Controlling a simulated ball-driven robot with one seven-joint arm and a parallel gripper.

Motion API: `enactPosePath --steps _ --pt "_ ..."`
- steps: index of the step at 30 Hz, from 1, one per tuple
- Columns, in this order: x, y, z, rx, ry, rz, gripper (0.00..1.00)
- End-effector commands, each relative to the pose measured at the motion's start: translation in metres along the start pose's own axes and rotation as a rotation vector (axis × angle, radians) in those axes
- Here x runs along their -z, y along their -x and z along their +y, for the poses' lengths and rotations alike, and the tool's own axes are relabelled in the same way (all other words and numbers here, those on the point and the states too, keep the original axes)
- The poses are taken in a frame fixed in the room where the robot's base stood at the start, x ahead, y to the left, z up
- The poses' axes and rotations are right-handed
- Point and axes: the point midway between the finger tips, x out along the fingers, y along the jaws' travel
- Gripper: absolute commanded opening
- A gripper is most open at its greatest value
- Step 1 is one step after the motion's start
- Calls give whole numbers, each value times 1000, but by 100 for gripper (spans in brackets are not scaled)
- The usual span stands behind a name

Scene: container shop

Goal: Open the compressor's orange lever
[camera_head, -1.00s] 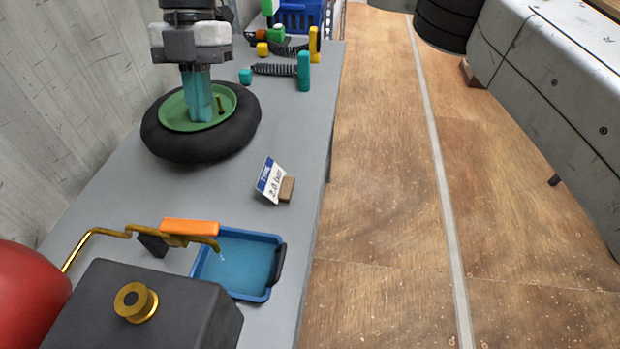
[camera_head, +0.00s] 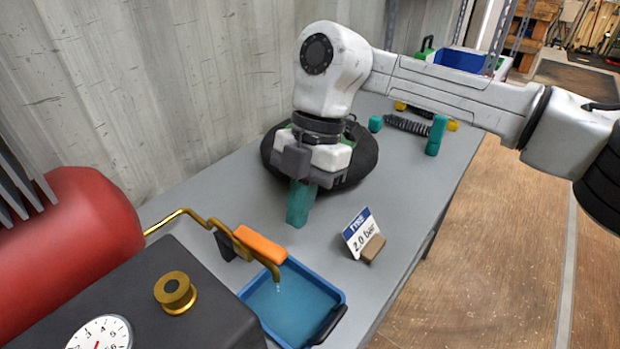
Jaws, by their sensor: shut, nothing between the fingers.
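The orange lever (camera_head: 260,246) sits on a brass pipe (camera_head: 205,222) that comes from the red compressor tank (camera_head: 75,230). The lever lies along the pipe, near its downturned spout over a blue tray. My gripper (camera_head: 298,218) points down with teal fingers shut and empty. In the picture it is above and to the right of the lever, apart from it, in front of the wheel. My arm reaches in from the right and hides part of the wheel.
A blue tray (camera_head: 333,297) of water stands below the spout. A black box with a brass knob (camera_head: 175,292) and a gauge (camera_head: 100,333) is in front. A "2.0 bar" card (camera_head: 361,233) stands right of my gripper. The wheel (camera_head: 365,160) lies behind it.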

Motion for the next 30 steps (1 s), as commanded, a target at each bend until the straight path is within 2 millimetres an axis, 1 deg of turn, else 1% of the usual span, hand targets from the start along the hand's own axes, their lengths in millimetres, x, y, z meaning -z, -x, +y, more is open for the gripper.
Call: enactPosePath --steps 1,3,7,11,20,27,30 --pt "9 -1 0 -1 7 -1 0" --pt "16 -4 0 -1 5 -1 0" --pt "25 -8 0 -1 3 -1 0" --pt "28 -9 0 -1 2 -1 0" --pt "29 -9 0 -1 2 -1 0" --pt "42 -11 -3 0 3 -1 0" --pt "42 -14 -3 0 2 -1 0"
